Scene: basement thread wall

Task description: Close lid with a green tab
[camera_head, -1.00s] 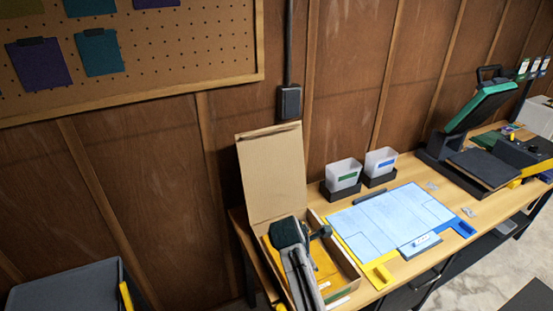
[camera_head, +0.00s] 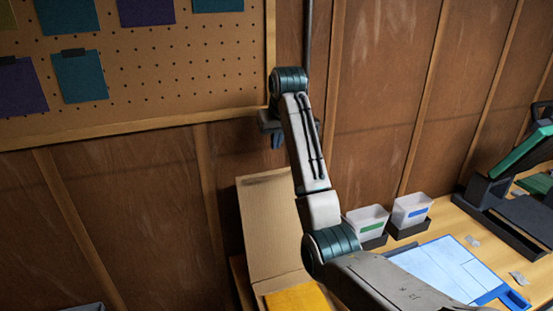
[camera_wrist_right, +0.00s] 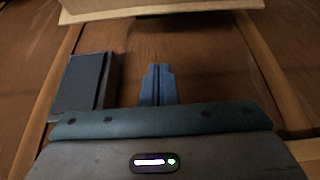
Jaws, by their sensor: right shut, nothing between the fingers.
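An open cardboard box lid (camera_head: 265,215) stands upright against the wall, its right part hidden behind my right arm. Yellow contents (camera_head: 297,300) show at its foot, cut by the lower picture edge. I cannot make out a green tab on the lid in the head view. My right gripper (camera_head: 277,141) is raised above the lid's top edge, close to the wall. In the right wrist view its fingers (camera_wrist_right: 158,82) are shut with nothing between them. A tan edge crosses the top there, with a dark strip under it. My left gripper is out of view.
A pegboard (camera_head: 180,60) with hanging cards is on the wall at upper left. Two white bins (camera_head: 410,211) and a light blue sheet (camera_head: 445,268) are on the table at right. A dark box (camera_wrist_right: 83,83) shows beside the fingers.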

